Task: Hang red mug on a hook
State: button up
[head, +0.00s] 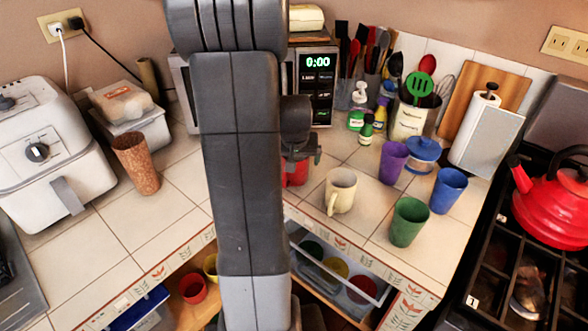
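A red mug (299,174) stands on the tiled counter behind my arm. Only a strip of its right side shows, so its handle and rim cannot be made out. My gripper (312,153) is partly visible just above the red mug, beside my dark grey arm. My arm hides most of the gripper and its fingertips, so I cannot tell whether it is open or touches the mug. No hook can be made out in this view.
A cream mug (341,191), green cup (408,222), purple cup (393,161) and blue cup (447,190) stand to the right. A microwave (318,88) is behind; a brown tumbler (135,163) stands left. A red kettle (556,200) sits on the stove. Left-centre counter is clear.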

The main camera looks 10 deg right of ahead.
jog(key=c, duration=1.3)
jog(key=shift+o, duration=0.2)
notch_tip(320, 180, up, 10)
